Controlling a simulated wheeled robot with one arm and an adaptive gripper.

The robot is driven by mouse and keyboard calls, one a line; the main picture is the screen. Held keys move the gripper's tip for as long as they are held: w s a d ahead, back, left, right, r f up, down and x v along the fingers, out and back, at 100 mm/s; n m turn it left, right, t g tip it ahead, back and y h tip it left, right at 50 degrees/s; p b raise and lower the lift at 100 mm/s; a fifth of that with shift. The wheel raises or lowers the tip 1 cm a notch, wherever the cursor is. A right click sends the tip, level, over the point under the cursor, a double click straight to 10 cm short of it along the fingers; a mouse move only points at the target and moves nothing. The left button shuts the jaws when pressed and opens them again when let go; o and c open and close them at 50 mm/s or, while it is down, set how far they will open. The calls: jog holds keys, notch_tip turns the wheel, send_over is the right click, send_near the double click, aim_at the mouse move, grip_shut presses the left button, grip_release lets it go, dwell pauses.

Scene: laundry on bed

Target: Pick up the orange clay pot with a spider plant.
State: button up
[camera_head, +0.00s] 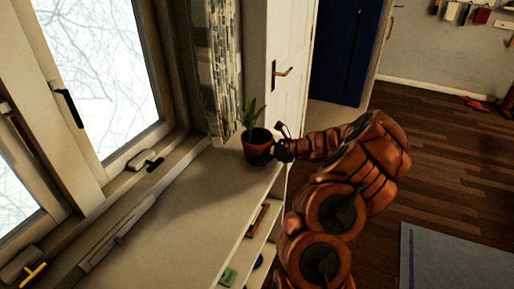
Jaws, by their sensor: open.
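The orange clay pot (257,147) stands upright near the far end of a pale shelf top. The green spider plant (249,115) rises out of it. My gripper (272,146) reaches in from the right at the pot's right side. It is open, with one dark finger raised behind the pot's right edge and the other low by its front. I cannot tell whether the fingers touch the pot. The lower finger is hard to make out against the dark pot.
The shelf top (185,216) is otherwise clear towards me. A window (100,70) with handles lies along the left, and a patterned curtain (221,70) hangs behind the plant. A white door (290,65) stands beyond. Open shelves lie below the right edge.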

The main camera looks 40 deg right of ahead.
jog(key=shift+w+a+f, duration=0.15)
jog(key=shift+w+a, duration=0.1)
jog(key=shift+w, duration=0.05)
jog(key=shift+c, duration=0.3)
jog(key=c, duration=1.4)
